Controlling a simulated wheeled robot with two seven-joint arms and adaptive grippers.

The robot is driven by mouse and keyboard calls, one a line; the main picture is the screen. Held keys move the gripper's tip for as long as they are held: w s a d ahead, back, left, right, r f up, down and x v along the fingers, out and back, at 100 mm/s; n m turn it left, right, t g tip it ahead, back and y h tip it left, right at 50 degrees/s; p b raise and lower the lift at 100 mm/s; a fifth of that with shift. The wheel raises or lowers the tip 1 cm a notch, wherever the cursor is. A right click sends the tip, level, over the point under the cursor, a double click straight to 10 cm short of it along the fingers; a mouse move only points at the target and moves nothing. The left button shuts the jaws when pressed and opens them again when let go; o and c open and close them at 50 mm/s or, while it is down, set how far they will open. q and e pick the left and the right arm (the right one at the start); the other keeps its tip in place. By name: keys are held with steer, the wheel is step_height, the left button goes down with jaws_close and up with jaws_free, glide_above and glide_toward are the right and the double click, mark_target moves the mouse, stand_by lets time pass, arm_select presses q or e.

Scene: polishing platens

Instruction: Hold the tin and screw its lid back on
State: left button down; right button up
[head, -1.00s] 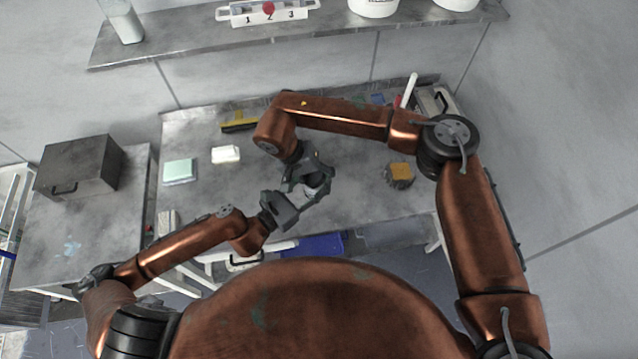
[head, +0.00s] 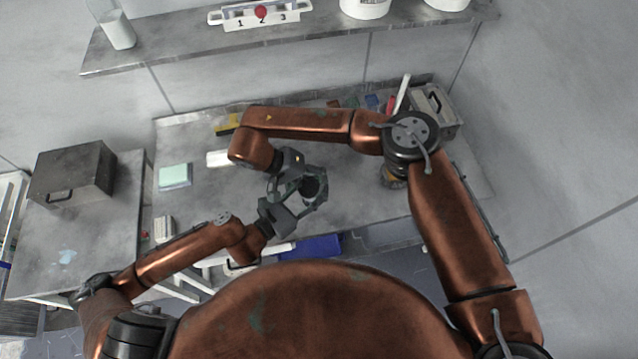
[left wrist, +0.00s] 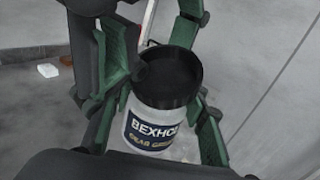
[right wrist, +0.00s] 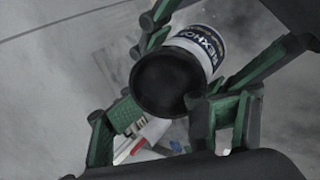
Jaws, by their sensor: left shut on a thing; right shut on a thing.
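The tin (left wrist: 155,130), white with a dark blue label, is held above the bench near its front edge. It also shows in the right wrist view (right wrist: 205,45). Its black lid (left wrist: 172,78) sits at the tin's top end and faces the right wrist camera (right wrist: 160,85). I cannot tell how far it is threaded. My left gripper (head: 308,200) is shut around the tin's body. My right gripper (right wrist: 165,103) is shut at the lid, its fingertips on either side of the rim. In the head view, the lid (head: 312,187) shows as a dark disc between the grippers.
A pale green block (head: 175,176) and a white block (head: 219,158) lie on the bench's left side. A grey metal box (head: 72,174) stands on the left table. A blue bin (head: 310,246) is below the bench front. A shelf (head: 290,40) runs behind.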

steer(key=shift+s+d+r+p, duration=0.1)
steer(key=shift+s+d+p, duration=0.4)
steer(key=shift+p, duration=0.25)
stand_by(0.8)
steer(key=shift+r+p, duration=0.6)
steer(key=shift+r, duration=0.15)
steer(key=shift+d+r+p, duration=0.1)
steer(key=shift+r+p, duration=0.3)
steer(key=shift+r, duration=0.1)
steer(key=shift+c, duration=0.7)
jaws_close()
steer(key=shift+w+r, duration=0.15)
steer(key=shift+w+a+r+p, duration=0.1)
steer(key=shift+a+r+p, duration=0.1)
steer(key=shift+r+p, duration=0.2)
steer(key=shift+r+p, duration=0.65)
steer(key=shift+r, duration=0.15)
stand_by(0.6)
